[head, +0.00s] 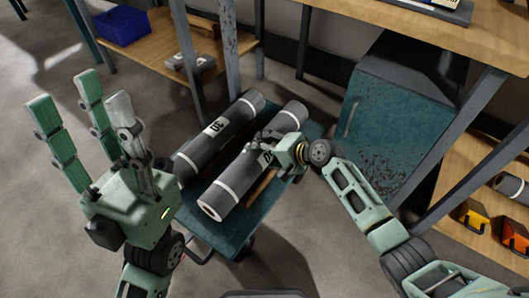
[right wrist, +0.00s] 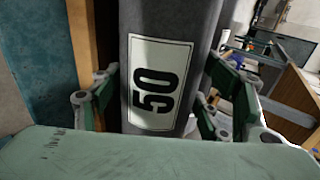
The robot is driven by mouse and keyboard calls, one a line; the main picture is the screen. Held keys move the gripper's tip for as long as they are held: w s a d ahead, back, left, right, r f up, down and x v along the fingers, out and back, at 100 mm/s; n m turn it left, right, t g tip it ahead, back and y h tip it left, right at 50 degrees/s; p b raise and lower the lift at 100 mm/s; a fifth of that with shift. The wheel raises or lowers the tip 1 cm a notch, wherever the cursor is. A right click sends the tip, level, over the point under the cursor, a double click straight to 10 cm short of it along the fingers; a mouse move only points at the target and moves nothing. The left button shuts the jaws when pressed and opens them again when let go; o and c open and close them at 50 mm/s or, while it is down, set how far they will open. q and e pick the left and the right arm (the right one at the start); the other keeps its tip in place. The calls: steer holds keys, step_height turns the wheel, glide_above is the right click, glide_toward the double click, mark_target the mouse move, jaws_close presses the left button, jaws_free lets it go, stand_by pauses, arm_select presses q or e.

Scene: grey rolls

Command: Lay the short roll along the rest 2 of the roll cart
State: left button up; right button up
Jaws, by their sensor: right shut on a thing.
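The roll cart (head: 226,232) has a teal top and stands in the middle of the head view. One grey roll (head: 190,155) with white end bands and a number label lies along its left side. A second grey roll (head: 228,185) lies parallel to its right, over a brown wooden rest (head: 262,186). My right gripper (head: 268,143) is shut around this second roll; in the right wrist view its label (right wrist: 158,85) reads 50. Whether this roll touches the rest is hidden. My left gripper (head: 82,105) is open and empty, left of the cart, fingers up.
A wooden shelf (head: 150,50) with a blue bin (head: 122,25) stands behind the cart. A teal cabinet (head: 395,110) is at the right. A rack at the far right holds another roll (head: 512,187) and yellow and orange boxes. Floor left of the cart is clear.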

steer(key=shift+s+d+f, duration=0.1)
steer(key=shift+s+f, duration=0.1)
steer(key=shift+f, duration=0.25)
steer(key=shift+s+d+f, duration=0.1)
steer(key=shift+s+f, duration=0.1)
steer(key=shift+f, duration=0.25)
steer(key=o, duration=1.8)
steer(key=shift+w+f, duration=0.1)
steer(key=shift+f, duration=0.05)
steer(key=shift+c, duration=0.2)
steer(key=shift+d, duration=0.1)
steer(key=shift+w+r, duration=0.15)
steer(key=shift+r, duration=0.2)
steer(key=v, duration=1.1)
steer(key=shift+s+r, duration=0.2)
steer(key=shift+r, duration=0.2)
